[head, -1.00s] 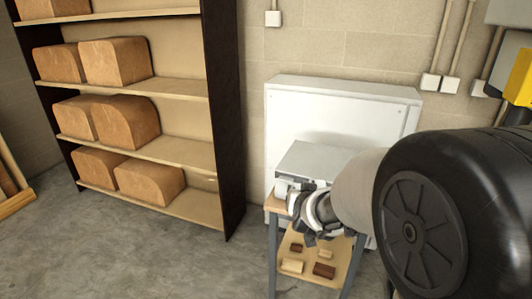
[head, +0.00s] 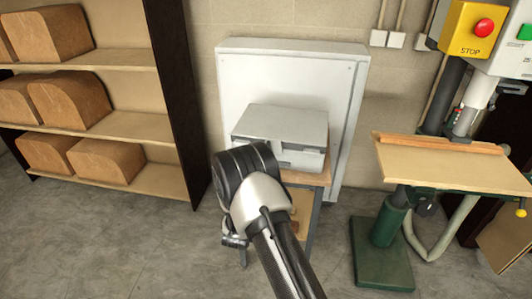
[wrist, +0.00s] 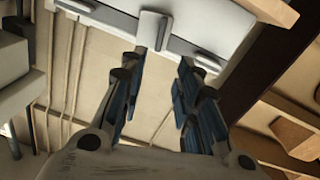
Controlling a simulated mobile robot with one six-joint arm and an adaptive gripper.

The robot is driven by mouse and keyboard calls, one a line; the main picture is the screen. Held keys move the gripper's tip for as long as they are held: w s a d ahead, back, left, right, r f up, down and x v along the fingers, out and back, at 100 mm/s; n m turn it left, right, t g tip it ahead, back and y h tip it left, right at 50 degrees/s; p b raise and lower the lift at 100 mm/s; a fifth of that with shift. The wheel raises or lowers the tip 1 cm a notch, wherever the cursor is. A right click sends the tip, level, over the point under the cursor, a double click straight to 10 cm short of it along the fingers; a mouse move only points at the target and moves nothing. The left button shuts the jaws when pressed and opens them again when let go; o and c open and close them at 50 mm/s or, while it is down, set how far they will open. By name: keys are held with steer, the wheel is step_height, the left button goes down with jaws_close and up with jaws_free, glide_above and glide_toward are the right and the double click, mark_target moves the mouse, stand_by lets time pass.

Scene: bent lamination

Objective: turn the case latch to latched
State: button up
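The grey case (head: 285,122) sits on a small wooden-topped stand. My arm covers part of its front in the head view. In the wrist view, a light grey upright tab (wrist: 154,29), which looks like the latch, stands out from the pale case front (wrist: 205,22) at the top. Its exact setting is hard to tell. My gripper (wrist: 163,62) is open and empty, its two fingers apart, with the tab beyond the left fingertip. In the head view my gripper (head: 236,240) is mostly hidden behind my wrist, low and left of the stand.
A white cabinet (head: 345,75) stands behind the case. A shelf with several brown blocks (head: 105,160) is at left. A green drill press (head: 385,250) with a wooden table (head: 450,165) and a yellow stop box (head: 470,28) is at right. Grey floor lies open in front.

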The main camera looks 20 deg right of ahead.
steer(key=b+x, duration=0.3)
steer(key=x, duration=1.1)
steer(key=shift+w+d, duration=0.25)
steer(key=shift+c, duration=0.2)
jaws_close()
